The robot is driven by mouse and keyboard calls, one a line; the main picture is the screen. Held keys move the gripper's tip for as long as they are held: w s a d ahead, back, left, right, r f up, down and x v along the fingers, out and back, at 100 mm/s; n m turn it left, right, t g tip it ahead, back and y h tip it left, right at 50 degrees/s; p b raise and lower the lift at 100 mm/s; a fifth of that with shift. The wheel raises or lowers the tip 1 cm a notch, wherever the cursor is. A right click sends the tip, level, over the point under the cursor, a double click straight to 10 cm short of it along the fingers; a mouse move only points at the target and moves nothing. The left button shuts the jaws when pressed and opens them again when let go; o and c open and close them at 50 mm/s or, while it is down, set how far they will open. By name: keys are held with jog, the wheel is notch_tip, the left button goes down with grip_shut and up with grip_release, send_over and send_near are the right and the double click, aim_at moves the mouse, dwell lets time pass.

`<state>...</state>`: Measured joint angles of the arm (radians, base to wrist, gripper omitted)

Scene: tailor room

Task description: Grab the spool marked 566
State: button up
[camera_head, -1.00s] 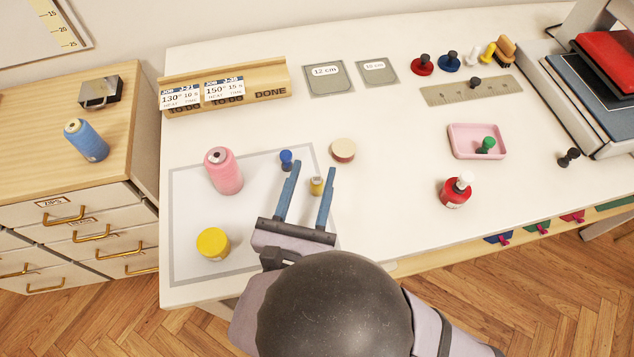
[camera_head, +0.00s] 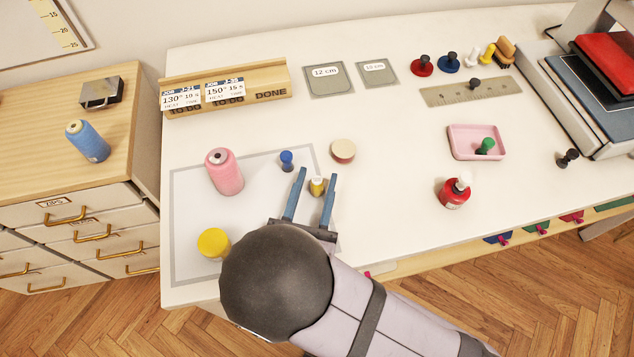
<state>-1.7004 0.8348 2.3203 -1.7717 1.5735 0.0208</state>
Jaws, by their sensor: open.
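I can read no number 566 on any spool. A pink spool (camera_head: 224,172) stands on the pale mat at the left of the white table. A blue spool (camera_head: 87,141) is on the wooden cabinet at the far left. A small yellow-topped piece (camera_head: 317,186) is between the fingers of my gripper (camera_head: 317,174); I cannot tell whether it is a spool. My gripper is open, with one blue finger on each side of that piece, and contact is not clear. A small blue piece (camera_head: 287,160) is left of the fingertips.
A yellow round item (camera_head: 213,243) sits left of my wrist. A cream-topped round item (camera_head: 342,151) is just beyond the right fingertip. A red bottle (camera_head: 454,193) and a pink tray (camera_head: 453,150) stand to the right. The table between cream item and bottle is clear.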

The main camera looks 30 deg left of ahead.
aim_at(319, 176)
jog(key=shift+p+x, duration=0.65)
jog(key=shift+x, duration=1.75)
jog(key=shift+c, duration=0.3)
grip_shut()
